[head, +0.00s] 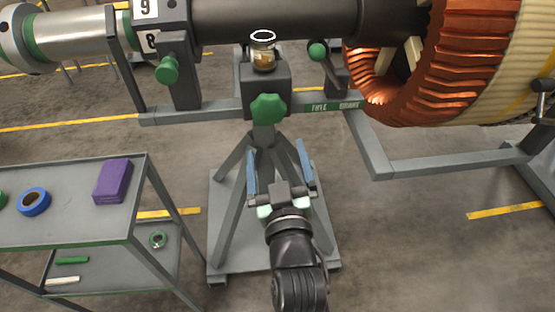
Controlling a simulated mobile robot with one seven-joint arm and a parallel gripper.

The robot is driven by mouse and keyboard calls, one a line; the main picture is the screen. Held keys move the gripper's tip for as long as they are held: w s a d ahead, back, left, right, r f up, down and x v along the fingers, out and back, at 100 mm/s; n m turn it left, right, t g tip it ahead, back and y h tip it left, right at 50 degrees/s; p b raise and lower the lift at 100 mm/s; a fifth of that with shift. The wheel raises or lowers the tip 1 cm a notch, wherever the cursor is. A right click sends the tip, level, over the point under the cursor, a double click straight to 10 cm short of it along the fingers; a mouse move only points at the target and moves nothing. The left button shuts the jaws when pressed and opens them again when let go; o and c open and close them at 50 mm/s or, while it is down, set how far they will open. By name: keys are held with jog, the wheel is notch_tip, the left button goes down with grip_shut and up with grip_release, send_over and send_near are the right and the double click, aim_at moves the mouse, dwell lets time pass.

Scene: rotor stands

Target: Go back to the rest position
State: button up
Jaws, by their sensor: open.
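My gripper (281,175) is open and empty, its two blue fingers spread apart. In the picture it lies in front of the grey tripod rotor stand (225,222), below the green knob (268,108). A small glass jar (263,52) with amber contents and a pale rim stands upright on top of the stand's dark block (264,84). The jar is well above my gripper in the picture, apart from it. Part of the stand's legs and base is hidden behind my arm.
A dark rotor shaft (280,18) with copper windings (430,95) spans the top. A grey frame (430,165) extends to the right. On the left, a cart (60,215) carries a purple box (113,181) and a blue tape roll (34,201). Open floor (410,250) shows at lower right.

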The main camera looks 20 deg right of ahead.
jog(key=shift+s+a, duration=0.2)
jog(key=shift+s, duration=0.5)
jog(key=shift+r, duration=0.1)
jog(key=w+a+r+n+t+y, duration=0.15)
jog(key=a+r, duration=0.25)
jog(key=r, duration=0.7)
jog(key=w+a+r+m+t+y, duration=0.1)
jog(key=a+r+t, duration=0.2)
jog(key=r, duration=0.8)
jog(key=s+a+r+t+y, duration=0.1)
jog(key=s+a+r+t, duration=0.2)
jog(key=r, duration=0.4)
jog(key=s+a+r+t+y, duration=0.1)
jog(key=s+a+r, duration=0.25)
jog(key=r, duration=0.45)
jog(key=s+a+r+t+y, duration=0.1)
jog(key=s+a+r+t, duration=0.1)
jog(key=s+r, duration=0.4)
notch_tip(320, 180, up, 21)
jog(key=w+p, duration=0.2)
jog(key=p, duration=1.8)
jog(key=shift+d, duration=0.15)
